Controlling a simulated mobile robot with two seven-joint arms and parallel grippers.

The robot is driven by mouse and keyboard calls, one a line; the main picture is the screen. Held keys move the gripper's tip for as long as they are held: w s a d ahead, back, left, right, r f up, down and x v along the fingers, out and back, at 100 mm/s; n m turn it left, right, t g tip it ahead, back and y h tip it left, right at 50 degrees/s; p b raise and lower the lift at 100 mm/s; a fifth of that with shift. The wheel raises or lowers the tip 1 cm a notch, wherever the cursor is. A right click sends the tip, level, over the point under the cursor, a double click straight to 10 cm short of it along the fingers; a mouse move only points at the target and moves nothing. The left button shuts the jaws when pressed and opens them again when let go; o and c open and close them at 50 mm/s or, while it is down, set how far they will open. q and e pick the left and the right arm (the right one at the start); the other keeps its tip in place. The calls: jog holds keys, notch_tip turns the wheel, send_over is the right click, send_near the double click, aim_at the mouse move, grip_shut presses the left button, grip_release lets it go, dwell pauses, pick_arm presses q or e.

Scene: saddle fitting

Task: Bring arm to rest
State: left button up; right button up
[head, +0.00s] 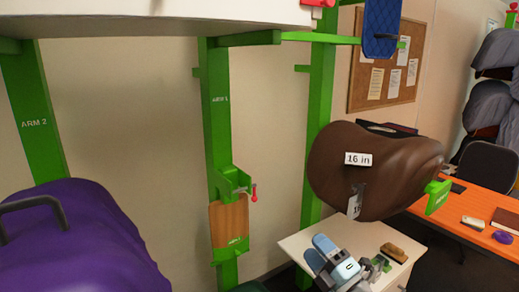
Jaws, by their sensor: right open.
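My right gripper (378,268) is at the bottom of the head view, at the end of my blue and grey arm. It is open, with nothing seen between its fingers, over or beside a pale table (300,240); I cannot tell if it touches. A green post marked ARM 1 (220,120) stands left of it, with a wooden-faced piece (230,222) hanging against it below a green bracket with a red-tipped pin (253,192). A brown saddle (385,165) tagged "16 in" is above my gripper. My left gripper is not in view.
A purple-covered shape (75,240) with a dark handle fills the lower left, before the ARM 2 post (30,110). A brown brush (394,252) lies close to my right gripper. A white shelf (150,18) hangs overhead. An orange desk (470,222) stands at right.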

jog(key=s+d+f+m+g+h, duration=0.2)
jog(key=s+f+m+h, duration=0.1)
jog(key=s+f+m, duration=0.4)
jog(key=s+d+f+m+g+h+p, duration=0.1)
jog(key=s+d+f+m+g+h, duration=0.1)
jog(key=s+f+m, duration=0.5)
jog(key=s+d+f+m+g+h+p, duration=0.1)
jog(key=s+f+m+h, duration=0.3)
jog(key=s+f+m, duration=0.4)
jog(key=s+d+f+g, duration=0.1)
jog(key=s+f, duration=0.6)
jog(key=shift+d+g, duration=0.2)
jog(key=shift+g, duration=0.2)
